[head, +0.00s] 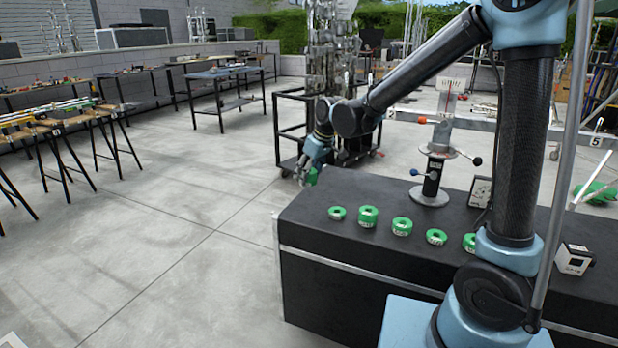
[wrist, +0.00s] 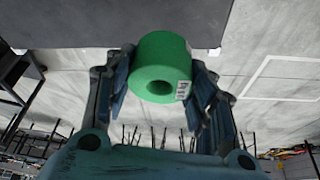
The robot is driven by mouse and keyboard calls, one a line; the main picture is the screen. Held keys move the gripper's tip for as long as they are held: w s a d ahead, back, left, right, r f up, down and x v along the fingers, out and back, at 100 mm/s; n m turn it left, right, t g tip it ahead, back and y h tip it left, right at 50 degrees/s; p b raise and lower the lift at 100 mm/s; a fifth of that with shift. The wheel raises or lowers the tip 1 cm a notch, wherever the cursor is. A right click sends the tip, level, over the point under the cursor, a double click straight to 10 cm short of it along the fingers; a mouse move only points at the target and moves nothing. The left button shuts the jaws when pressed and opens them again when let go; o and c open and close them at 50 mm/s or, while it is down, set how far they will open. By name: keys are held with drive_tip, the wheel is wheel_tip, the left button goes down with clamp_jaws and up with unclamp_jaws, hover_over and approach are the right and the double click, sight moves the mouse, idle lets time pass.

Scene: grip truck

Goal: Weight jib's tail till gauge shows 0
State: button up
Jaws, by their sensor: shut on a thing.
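My gripper (head: 307,172) is shut on a green ring-shaped weight (wrist: 163,52), with one finger on each side of it in the wrist view. The weight has a centre hole and a white label. My gripper is off the left end of the black case, in the head view. The jib (head: 480,124) is a pale horizontal beam on a post (head: 434,172) standing on the case. Its far parts pass behind my arm. A white scale card (head: 452,86) stands above the post; its reading is too small to tell. A dial box (head: 480,191) sits beside the post.
Several green weights (head: 368,216) stand in a row along the front of the black case (head: 350,262). A small white-faced box (head: 574,258) is at the case's right. A black-railed cart (head: 287,130) stands behind my gripper.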

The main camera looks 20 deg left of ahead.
drive_tip(key=shift+r, duration=2.4)
